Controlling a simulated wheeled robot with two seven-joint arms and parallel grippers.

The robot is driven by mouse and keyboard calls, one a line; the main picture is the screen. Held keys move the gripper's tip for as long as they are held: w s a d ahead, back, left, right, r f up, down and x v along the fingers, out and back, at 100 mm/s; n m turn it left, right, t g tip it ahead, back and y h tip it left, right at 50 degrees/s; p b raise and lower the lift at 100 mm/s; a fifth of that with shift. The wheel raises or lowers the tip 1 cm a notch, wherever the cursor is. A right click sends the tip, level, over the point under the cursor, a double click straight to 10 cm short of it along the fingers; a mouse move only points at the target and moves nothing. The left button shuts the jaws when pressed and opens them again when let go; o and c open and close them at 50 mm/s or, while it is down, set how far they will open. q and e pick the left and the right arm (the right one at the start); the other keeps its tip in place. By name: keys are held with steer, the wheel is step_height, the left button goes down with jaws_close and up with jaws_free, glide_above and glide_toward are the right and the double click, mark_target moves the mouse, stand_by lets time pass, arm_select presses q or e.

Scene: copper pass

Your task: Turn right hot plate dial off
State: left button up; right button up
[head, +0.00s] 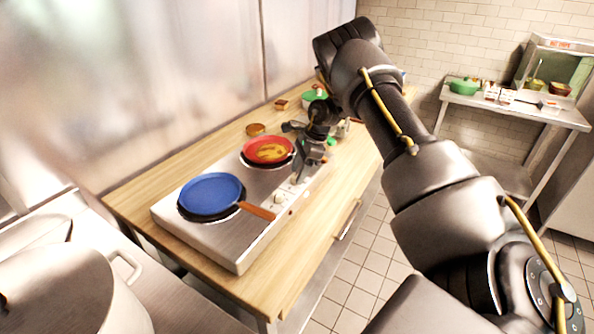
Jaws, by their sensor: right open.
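The silver two-burner hot plate (243,243) sits on a wooden counter. A blue pan (211,193) with a wooden handle is on its left burner. A red pan (266,149) with yellow-brown food is on its right burner. A pale dial (279,198) shows on the front strip, left of my gripper. My right gripper (302,172) is open, fingers pointing down over the right front part of the hot plate. It covers the right dial area, so I cannot tell whether it touches that dial. My left gripper is out of view.
A large metal pot (66,292) stands at the lower left. Small bowls and a green pot (313,96) are at the counter's far end. A side table (516,110) stands at the back right. Tiled floor (349,270) is open in front of the counter.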

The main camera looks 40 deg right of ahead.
steer(key=shift+a+f, duration=0.25)
steer(key=shift+f, duration=0.3)
steer(key=shift+w+f, duration=0.15)
steer(key=shift+f, duration=0.05)
steer(key=shift+r, duration=0.1)
steer(key=c, duration=1)
